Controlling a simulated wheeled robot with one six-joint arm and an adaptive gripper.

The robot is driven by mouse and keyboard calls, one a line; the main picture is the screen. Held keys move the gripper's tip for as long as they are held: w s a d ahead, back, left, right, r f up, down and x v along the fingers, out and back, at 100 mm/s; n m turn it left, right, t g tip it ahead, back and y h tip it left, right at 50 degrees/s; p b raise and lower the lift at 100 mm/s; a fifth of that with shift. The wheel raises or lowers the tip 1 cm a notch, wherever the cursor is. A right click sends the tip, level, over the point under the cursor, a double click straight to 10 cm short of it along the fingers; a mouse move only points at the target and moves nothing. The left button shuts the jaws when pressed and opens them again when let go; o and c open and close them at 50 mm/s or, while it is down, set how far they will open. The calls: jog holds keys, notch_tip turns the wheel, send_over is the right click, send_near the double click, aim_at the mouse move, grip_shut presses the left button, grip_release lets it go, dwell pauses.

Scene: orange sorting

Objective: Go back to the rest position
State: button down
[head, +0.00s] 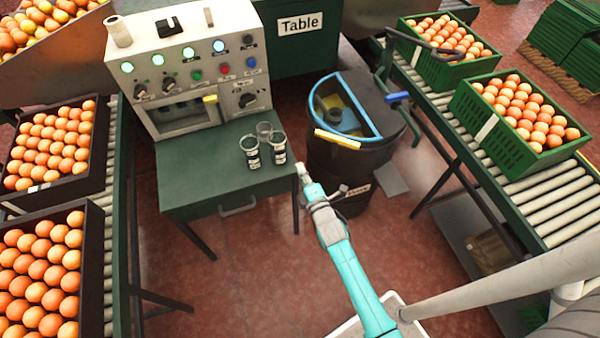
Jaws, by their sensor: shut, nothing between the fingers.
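My gripper (303,172) is at the end of my teal arm, in the middle of the head view. It points away from me toward the green table (195,190) and is shut and empty. Its tip shows close to the right of the cups on the table; I cannot tell its exact height or gap. Three small clear cups with dark labels stand together at the table's right side: a left cup (251,152), a back cup (264,130) and a right cup (278,148).
A control machine (190,70) stands behind the table. A dark bin (345,165) with a blue rim is right of the gripper. Crates of oranges stand on roller conveyors at the left and at the right (535,190). Red floor (260,270) is clear in front.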

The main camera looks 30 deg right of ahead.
jog(key=shift+s+a, duration=0.25)
jog(key=shift+a, duration=0.1)
jog(key=shift+s, duration=0.15)
jog(key=s+a+r+m+g+y, duration=0.1)
jog(key=s+a+m, duration=0.25)
jog(key=s, duration=0.85)
jog(key=s+a+r+m, duration=0.1)
jog(key=s+a+m, duration=0.3)
jog(key=s, duration=0.9)
jog(key=s+a+r+m+g+y, duration=0.1)
jog(key=s+r+m+g, duration=0.1)
jog(key=s+r+m, duration=0.6)
jog(key=s+r, duration=0.5)
jog(key=s, duration=0.2)
jog(key=shift+s+a+r+m+y, duration=0.15)
jog(key=shift+s+r+m+y, duration=0.15)
jog(key=shift+s+m+y, duration=0.1)
jog(key=c, duration=1.9)
grip_release()
